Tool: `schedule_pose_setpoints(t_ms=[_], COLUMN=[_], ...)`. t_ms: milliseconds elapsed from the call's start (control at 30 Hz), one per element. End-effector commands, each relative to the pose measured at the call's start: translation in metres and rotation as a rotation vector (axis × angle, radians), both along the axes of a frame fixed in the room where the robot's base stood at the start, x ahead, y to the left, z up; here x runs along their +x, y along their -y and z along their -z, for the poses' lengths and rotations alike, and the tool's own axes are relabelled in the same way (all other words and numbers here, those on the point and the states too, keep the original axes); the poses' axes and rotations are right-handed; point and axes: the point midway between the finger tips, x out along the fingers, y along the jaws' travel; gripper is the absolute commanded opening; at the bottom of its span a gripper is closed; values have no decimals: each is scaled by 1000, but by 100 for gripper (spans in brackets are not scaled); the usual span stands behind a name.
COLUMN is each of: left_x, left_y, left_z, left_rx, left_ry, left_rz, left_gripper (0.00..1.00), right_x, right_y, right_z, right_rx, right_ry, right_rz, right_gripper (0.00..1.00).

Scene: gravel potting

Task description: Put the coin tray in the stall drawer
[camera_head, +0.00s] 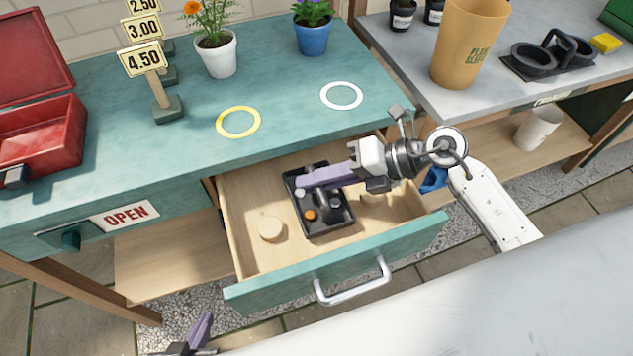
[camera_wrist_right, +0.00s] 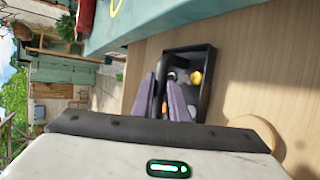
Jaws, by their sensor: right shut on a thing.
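The coin tray (camera_head: 331,231) is a black tray with compartments holding several coins. It lies inside the open drawer (camera_head: 345,263), which has a wooden interior, teal front and metal handle. My right gripper (camera_head: 306,184) reaches in over the drawer's right side with its purple fingers at the tray, shut on it. I cannot tell whether the tray rests fully on the drawer floor. My left gripper (camera_head: 197,337) is at the bottom left, away from the drawer, partly cut off.
A round wooden disc (camera_head: 271,228) lies in the drawer left of the tray. The teal counter (camera_head: 290,125) above carries price signs (camera_head: 144,60), potted plants (camera_head: 215,55), yellow and white rings and an open red box (camera_head: 45,140). A grey table (camera_head: 400,60) stands at right.

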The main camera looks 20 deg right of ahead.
Motion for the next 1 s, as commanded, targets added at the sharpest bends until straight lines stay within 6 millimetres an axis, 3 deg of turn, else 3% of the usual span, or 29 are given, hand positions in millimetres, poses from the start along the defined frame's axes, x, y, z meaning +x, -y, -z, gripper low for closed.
schedule_pose_setpoints(t_ms=[467,500,567,1000], left_x=[-4,-4,-4,-4], left_y=[1,1,1,1], left_z=[4,3,3,1], left_rx=[-1,-1,-1,-1], left_ry=[-7,-7,-7,-5], left_rz=[2,2,2,1], left_gripper=[0,0,0,0], right_x=[0,0,0,-2], right_y=[0,0,0,6], right_z=[11,11,11,4], right_rx=[1,0,0,-2], right_ry=[1,0,0,1], right_rz=[-1,-1,-1,1], right_gripper=[0,20,30,32])
